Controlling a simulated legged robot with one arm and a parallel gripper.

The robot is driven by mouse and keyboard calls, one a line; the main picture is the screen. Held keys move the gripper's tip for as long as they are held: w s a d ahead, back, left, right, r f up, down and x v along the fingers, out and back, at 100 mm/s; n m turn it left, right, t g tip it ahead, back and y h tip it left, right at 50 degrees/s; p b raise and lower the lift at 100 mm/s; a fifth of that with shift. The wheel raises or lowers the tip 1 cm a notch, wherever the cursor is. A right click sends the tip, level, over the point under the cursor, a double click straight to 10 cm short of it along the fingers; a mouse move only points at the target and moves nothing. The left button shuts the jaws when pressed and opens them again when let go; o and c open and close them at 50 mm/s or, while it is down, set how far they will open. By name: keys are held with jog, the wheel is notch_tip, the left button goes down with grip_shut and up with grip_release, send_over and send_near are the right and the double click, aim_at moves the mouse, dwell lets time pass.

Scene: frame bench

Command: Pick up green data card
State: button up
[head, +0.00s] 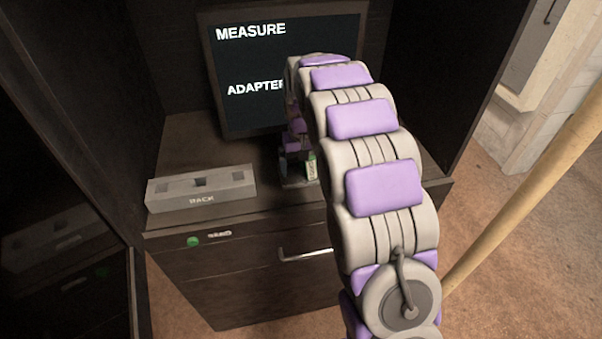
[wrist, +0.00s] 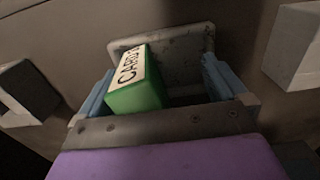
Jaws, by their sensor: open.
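The green data card (wrist: 137,92) is a green block with a white label reading "CARD". In the wrist view it stands between the two blue fingers of my gripper (wrist: 160,84), nearer the left finger. A gap shows between the card and the right finger; I cannot tell if the left finger touches it. My gripper is open. Behind the card is a worn grey tray (wrist: 185,47). In the head view the card (head: 312,167) shows as a small green and white piece beside my gripper, which my arm partly hides.
A grey rack (head: 201,199) labelled "RACK", with slots, stands left on the dark cabinet top (head: 190,145). A screen (head: 240,60) reading "MEASURE" and "ADAPTER" stands behind. A drawer handle (head: 305,255) and a green button (head: 193,241) are on the front. Dark walls flank both sides.

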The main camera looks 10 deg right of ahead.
jog(key=shift+w, duration=0.1)
jog(key=shift+c, duration=0.6)
jog(key=shift+w+a, duration=0.2)
jog(key=shift+a, duration=0.1)
jog(key=c, duration=0.4)
jog(key=shift+w+f, duration=0.15)
jog(key=c, duration=0.3)
jog(key=shift+a, duration=0.1)
jog(key=c, duration=0.9)
jog(key=shift+c, duration=0.4)
jog(key=shift+r, duration=0.25)
